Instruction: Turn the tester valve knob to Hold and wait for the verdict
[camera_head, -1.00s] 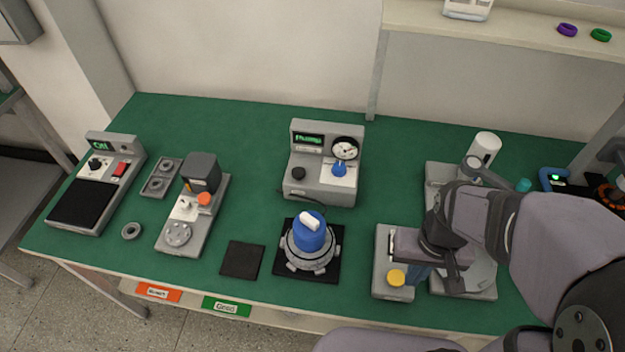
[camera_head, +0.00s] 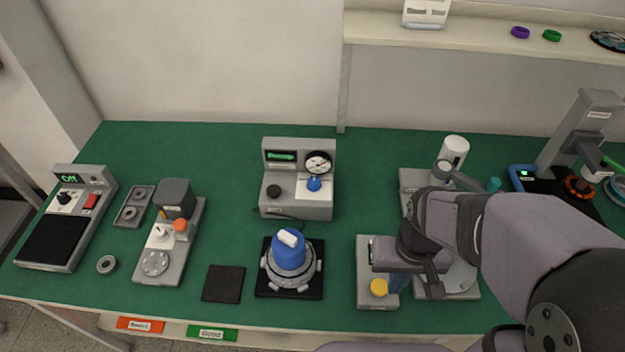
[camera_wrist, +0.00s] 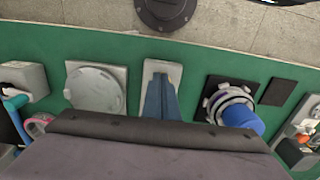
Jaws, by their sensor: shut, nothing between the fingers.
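The tester (camera_head: 298,205) is a grey box at the back middle of the green bench. A grey hub with a blue cap (camera_head: 289,252) sits on a black mat in front; the hub also shows in the wrist view (camera_wrist: 234,105). My gripper (camera_head: 400,284) is shut and empty, pointing down beside the yellow-button fixture, well right of the tester. Its blue fingers show in the wrist view (camera_wrist: 161,95).
The yellow-button fixture (camera_head: 365,260) and a larger grey station (camera_head: 462,285) are close to my gripper. A fixture with an orange button (camera_head: 180,225) and a console with a black pad (camera_head: 52,240) stand left. Bench between hub and yellow-button fixture is clear.

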